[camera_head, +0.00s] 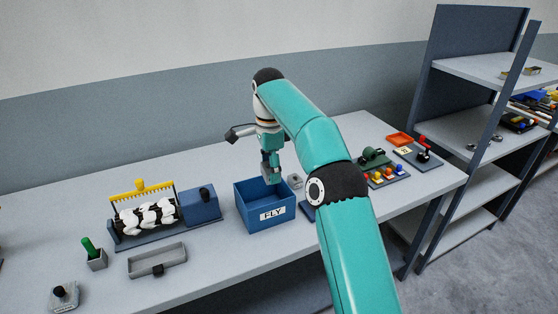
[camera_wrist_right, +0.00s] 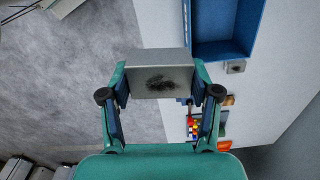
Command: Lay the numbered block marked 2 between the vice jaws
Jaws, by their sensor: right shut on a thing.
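My right gripper (camera_head: 271,174) is over the blue bin marked FLY, at the bench's middle. In the right wrist view the right gripper (camera_wrist_right: 160,92) is shut on a grey block (camera_wrist_right: 158,75) with a dark smudge on its face. No number can be read on it. A small grey block (camera_head: 295,181) stands just right of the bin; it also shows in the right wrist view (camera_wrist_right: 235,67). I cannot pick out the vice jaws for certain; a dark green device (camera_head: 373,156) stands at the right of the bench. My left gripper is not in view.
The blue bin (camera_head: 265,221) stands below my gripper. Coloured knobs (camera_head: 388,173) and an orange tray (camera_head: 399,139) are at right, before a shelf rack (camera_head: 480,73).

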